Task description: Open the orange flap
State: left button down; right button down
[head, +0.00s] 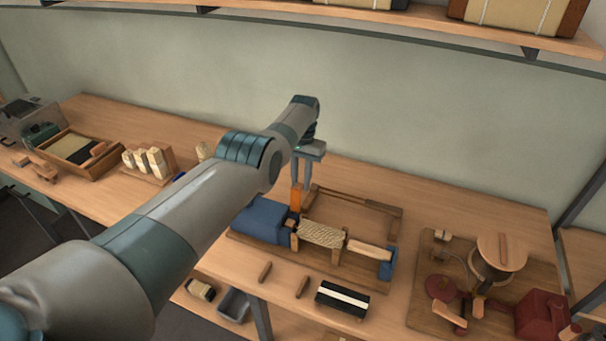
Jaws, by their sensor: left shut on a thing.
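The orange flap (295,199) stands upright at the right end of a blue block-like body (262,220) on a wooden fixture board (345,278). My left gripper (302,184) reaches down from above, and its fingers are shut on the upper part of the flap. The fingertips are small here and partly hide the flap's top edge. My left arm crosses the picture and covers part of the bench to the left of the fixture. My right gripper is out of view.
The fixture also holds a pale bristle roll (321,235) and a wooden frame. A black block with a white stripe (342,298) lies in front. A board with a round-topped device (497,252) is at the right. A tray (78,152) stands far left. A shelf runs above.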

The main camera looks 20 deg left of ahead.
pick_arm(q)
jog(key=shift+f, duration=0.15)
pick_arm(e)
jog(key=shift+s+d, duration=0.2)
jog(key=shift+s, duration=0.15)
pick_arm(q)
jog(key=c, duration=1.5)
grip_release()
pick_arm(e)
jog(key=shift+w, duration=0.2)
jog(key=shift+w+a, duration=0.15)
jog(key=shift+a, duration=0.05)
pick_arm(q)
jog(key=shift+r, duration=0.45)
jog(key=shift+w+r+b, duration=0.35)
jog(key=shift+r, duration=2.35)
jog(key=shift+w+r+b, duration=0.3)
jog(key=shift+r, duration=2.45)
jog(key=shift+w+r+b, duration=0.35)
jog(key=shift+r, duration=2.35)
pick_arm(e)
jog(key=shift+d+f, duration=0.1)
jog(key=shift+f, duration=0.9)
